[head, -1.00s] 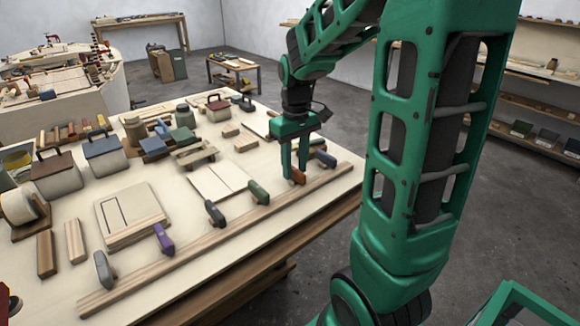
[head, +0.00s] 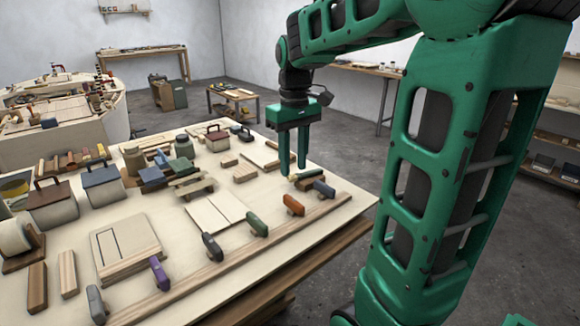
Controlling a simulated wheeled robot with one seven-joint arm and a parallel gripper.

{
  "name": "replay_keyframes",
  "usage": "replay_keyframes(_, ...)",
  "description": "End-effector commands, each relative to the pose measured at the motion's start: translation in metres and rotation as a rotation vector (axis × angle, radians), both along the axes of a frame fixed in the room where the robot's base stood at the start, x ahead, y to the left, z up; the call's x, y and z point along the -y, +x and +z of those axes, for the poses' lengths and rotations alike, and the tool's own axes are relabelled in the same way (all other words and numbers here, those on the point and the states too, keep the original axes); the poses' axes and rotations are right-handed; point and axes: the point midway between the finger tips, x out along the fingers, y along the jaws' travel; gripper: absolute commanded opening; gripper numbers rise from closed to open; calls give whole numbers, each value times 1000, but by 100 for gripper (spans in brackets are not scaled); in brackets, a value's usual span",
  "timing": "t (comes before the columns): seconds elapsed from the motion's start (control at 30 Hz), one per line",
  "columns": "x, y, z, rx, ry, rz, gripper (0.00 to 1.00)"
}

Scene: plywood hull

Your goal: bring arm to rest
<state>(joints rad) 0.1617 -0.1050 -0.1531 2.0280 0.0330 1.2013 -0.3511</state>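My gripper (head: 294,170) is at the end of my green arm, above the right part of the workbench (head: 345,212). Its two fingers point down with a gap between them, and nothing shows between them. An orange clamp-like tool (head: 293,204) sits on the long wooden strip (head: 232,260) below the fingertips, apart from them.
Lidded boxes (head: 101,186) and jars crowd the bench's left and back. Open floor (head: 350,140) lies beyond its right edge.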

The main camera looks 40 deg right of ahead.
Motion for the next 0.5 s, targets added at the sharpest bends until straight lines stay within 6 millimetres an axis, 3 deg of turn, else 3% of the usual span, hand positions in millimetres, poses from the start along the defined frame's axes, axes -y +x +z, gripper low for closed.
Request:
replay_keyframes(0.37, 0, 0, 0, 0, 0, -1, 33)
replay_keyframes(0.5, 1, -14, -4, 1, 0, -36, 33)
